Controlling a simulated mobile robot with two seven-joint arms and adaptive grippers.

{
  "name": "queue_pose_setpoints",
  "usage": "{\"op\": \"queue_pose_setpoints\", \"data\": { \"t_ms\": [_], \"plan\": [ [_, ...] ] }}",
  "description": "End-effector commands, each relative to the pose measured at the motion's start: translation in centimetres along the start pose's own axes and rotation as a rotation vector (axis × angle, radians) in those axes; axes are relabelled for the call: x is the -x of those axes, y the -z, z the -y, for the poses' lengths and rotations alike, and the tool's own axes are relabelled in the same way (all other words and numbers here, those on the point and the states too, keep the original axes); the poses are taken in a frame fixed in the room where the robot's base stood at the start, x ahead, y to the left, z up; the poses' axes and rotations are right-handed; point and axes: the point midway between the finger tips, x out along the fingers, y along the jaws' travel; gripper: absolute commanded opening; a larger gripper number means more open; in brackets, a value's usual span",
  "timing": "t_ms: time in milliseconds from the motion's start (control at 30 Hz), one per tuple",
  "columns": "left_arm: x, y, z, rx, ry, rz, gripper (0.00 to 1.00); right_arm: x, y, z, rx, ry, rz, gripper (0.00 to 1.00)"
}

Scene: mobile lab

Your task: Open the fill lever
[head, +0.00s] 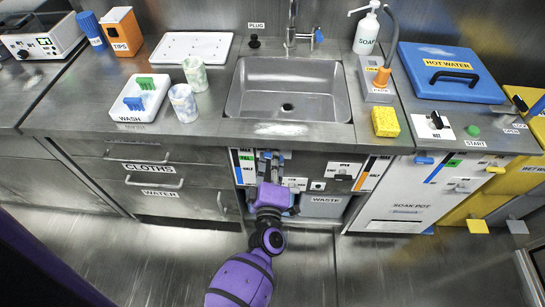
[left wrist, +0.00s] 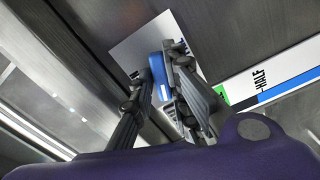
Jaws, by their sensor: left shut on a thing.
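My left gripper (head: 268,158) reaches in from below to the panel under the front edge of the sink. In the left wrist view its fingers are closed around a blue lever handle (left wrist: 158,76) in front of a pale plate. I take this to be the fill lever; no fill label is readable. The fingers cover much of the handle and its mount. A level strip (left wrist: 270,80) with green and blue bands and the word HALF lies to the right of the fingers. My right gripper is not in view.
The sink basin (head: 288,88) above is empty, under its faucet (head: 291,30). A bin marked WASTE (head: 323,207) stands right of my gripper. Drawers marked CLOTHS (head: 150,169) and WATER are shut on the left. The SOAK POT unit (head: 405,205) is on the right.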

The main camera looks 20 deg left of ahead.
Motion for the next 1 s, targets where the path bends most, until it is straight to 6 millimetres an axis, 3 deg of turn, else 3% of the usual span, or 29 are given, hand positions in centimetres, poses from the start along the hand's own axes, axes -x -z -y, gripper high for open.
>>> {"op": "queue_pose_setpoints", "data": {
  "t_ms": [267, 300, 400, 733, 1000],
  "plan": [
    [0.2, -0.1, 0.5, -0.008, 0.007, 0.002, 0.00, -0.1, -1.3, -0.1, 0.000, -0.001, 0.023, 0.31],
    [0.2, -0.1, 0.5, -0.008, 0.007, 0.002, 0.20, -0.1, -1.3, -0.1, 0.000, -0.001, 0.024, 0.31],
    [0.2, -0.1, 0.5, -0.007, 0.006, 0.002, 0.31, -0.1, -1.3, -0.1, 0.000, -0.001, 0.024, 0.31],
    [0.4, 0.0, 0.3, -0.006, 0.003, 0.001, 0.31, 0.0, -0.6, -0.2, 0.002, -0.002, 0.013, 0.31],
    [4.5, 0.0, 0.4, -0.005, 0.007, 0.002, 0.31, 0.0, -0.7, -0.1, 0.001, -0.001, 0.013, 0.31]
  ]
}}
